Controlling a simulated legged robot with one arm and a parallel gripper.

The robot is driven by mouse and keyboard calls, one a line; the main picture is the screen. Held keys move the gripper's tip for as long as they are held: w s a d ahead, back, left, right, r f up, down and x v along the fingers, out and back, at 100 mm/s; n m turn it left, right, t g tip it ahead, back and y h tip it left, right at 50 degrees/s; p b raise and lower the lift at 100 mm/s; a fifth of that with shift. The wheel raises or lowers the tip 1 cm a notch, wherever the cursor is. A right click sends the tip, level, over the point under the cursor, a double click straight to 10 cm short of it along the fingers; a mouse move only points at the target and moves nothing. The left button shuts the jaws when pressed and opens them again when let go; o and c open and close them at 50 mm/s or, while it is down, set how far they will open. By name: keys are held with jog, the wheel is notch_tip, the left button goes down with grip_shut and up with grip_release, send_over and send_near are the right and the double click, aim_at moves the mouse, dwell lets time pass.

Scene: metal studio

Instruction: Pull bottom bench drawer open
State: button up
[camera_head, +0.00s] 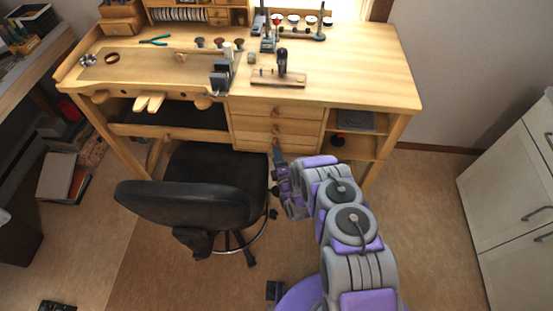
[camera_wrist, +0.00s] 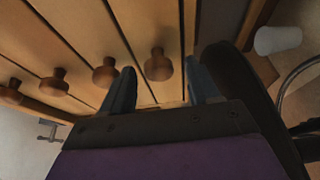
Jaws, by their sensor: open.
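The wooden bench (camera_head: 360,75) has a stack of drawers under its top, and all look shut. The bottom drawer (camera_head: 250,146) is partly hidden by my gripper in the head view. In the wrist view the drawers run sideways, and the bottom drawer (camera_wrist: 150,25) appears at the right end of the row. Its round brown knob (camera_wrist: 158,66) shows between my two fingertips, and I cannot tell whether they touch it. My gripper (camera_wrist: 161,76) is open and empty, close in front of the drawer face. In the head view my gripper (camera_head: 278,158) is low before the drawers.
A black chair (camera_head: 190,203) stands just left of my arm, close to the gripper. Open shelves (camera_head: 350,146) are right of the drawers. A white cabinet (camera_head: 515,190) stands at far right. The floor (camera_head: 425,215) between my arm and the cabinet is clear.

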jog(key=shift+w, duration=0.15)
jog(key=shift+c, duration=0.2)
grip_shut()
dwell(0.3)
